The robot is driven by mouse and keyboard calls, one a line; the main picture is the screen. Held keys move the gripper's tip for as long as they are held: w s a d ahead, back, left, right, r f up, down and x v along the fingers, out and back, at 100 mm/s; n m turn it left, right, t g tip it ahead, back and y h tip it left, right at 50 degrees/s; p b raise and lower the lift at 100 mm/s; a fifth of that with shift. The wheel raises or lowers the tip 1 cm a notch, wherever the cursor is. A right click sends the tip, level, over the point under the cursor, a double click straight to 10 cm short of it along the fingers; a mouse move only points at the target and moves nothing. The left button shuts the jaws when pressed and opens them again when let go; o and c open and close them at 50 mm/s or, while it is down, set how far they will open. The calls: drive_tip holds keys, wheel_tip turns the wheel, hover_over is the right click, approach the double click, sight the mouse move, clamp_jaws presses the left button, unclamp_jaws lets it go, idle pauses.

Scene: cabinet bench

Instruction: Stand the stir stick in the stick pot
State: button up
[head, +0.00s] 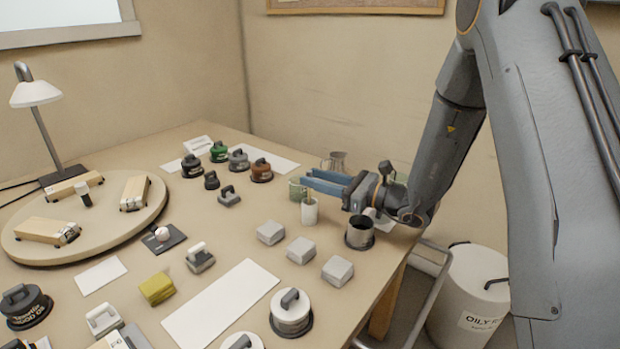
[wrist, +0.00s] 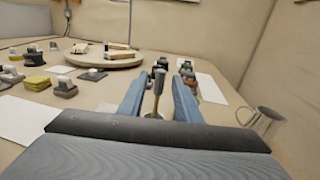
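My gripper (head: 326,182) reaches left over the right side of the bench. Its two blue fingers are apart, and they also show in the wrist view (wrist: 158,100). A thin stick (wrist: 157,95) with a grey upper part shows between them, slightly tilted, with a gap on both sides. In the head view a short tan piece of the stick (head: 309,192) shows just below the fingers, above a small white pot (head: 309,212). The stick appears to stand in this pot; its lower end is hidden. A dark metal cup (head: 359,233) stands to the right, below my wrist.
A green mug (head: 296,188) is close behind the white pot, and a metal jug (head: 336,161) stands farther back. Several pale blocks (head: 301,250) lie in front. Lidded weights (head: 261,171) stand to the left. A round turntable (head: 95,235) holds wooden blocks. A white bin (head: 470,290) is beside the bench.

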drive_tip(key=v, duration=1)
drive_tip(key=shift+r+b, duration=0.1)
drive_tip(key=shift+b, duration=0.2)
drive_tip(key=s+d+f+n+g+h, duration=0.15)
drive_tip(key=s+n+g+h, duration=0.35)
drive_tip(key=s, duration=0.6)
drive_tip(key=s+d+f+n+g+h, duration=0.1)
drive_tip(key=s+f+n+g+h, duration=0.1)
drive_tip(key=s+n+g, duration=0.55)
drive_tip(key=s+d+n+t+h, duration=0.2)
drive_tip(key=s+d+n+h, duration=0.2)
drive_tip(key=d, duration=0.3)
drive_tip(key=s+d+n+t+h, duration=0.1)
drive_tip(key=s+d+n+h, duration=0.3)
drive_tip(key=d, duration=0.3)
drive_tip(key=shift+s+r+n+t+h, duration=0.2)
drive_tip(key=shift+r+n+t+h, duration=0.05)
drive_tip(key=shift+n+t+h, duration=0.15)
drive_tip(key=a+r+n+p, duration=0.2)
drive_tip(key=a+r+p, duration=0.2)
drive_tip(key=a+p, duration=0.3)
drive_tip(key=shift+a, duration=0.15)
